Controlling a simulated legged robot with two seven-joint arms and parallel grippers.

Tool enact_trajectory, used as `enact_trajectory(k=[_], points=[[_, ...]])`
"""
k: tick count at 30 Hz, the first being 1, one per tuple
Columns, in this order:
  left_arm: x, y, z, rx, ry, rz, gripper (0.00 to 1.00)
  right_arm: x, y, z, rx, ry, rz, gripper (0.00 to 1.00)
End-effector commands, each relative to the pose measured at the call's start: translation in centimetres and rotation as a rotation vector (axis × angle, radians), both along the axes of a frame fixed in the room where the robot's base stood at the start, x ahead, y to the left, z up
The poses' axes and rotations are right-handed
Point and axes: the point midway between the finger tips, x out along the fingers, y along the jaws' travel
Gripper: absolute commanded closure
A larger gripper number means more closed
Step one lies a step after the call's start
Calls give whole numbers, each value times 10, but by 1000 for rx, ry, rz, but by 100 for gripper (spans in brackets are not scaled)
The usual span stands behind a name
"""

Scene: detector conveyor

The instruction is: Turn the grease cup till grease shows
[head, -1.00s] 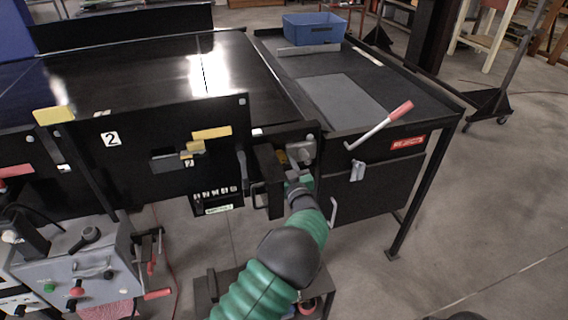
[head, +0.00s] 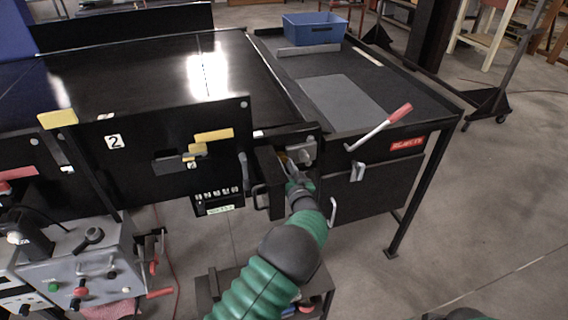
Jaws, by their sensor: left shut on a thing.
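My left gripper (head: 296,178) reaches up from the bottom middle to the open-fronted dark housing (head: 270,180) at the conveyor's near right corner. It is shut at a small fitting there, which I take to be the grease cup; the fingers and wrist hide nearly all of it. A grey metal bracket or bearing block (head: 304,151) sits just above the fingers. I cannot make out any grease. My right gripper is not in view; only a bit of my right arm shows at the bottom edge.
The black panel marked 2 (head: 115,142) stands left of the housing. A red-handled lever (head: 400,113) and the reject box front (head: 375,185) are close on the right. A blue bin (head: 314,30) stands on the far tabletop. A grey control box (head: 75,265) is at lower left.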

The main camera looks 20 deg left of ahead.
Motion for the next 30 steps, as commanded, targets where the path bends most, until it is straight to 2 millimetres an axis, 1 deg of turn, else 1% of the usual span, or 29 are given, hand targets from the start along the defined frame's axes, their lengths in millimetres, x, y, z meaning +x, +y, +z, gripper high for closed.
enact_trajectory(k=[1, 9, 25, 26, 30], points=[[1, -2, 3, 23, 9, -4, 100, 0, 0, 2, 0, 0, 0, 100], [2, -2, 3, 107, 67, -4, 100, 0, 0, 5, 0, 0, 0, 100], [2, -3, 3, 128, 84, -6, 100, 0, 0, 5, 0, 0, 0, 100], [2, -3, 3, 128, 84, -6, 63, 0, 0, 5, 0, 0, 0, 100], [2, -2, 3, 128, 82, -4, 44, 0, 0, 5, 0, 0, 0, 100]])
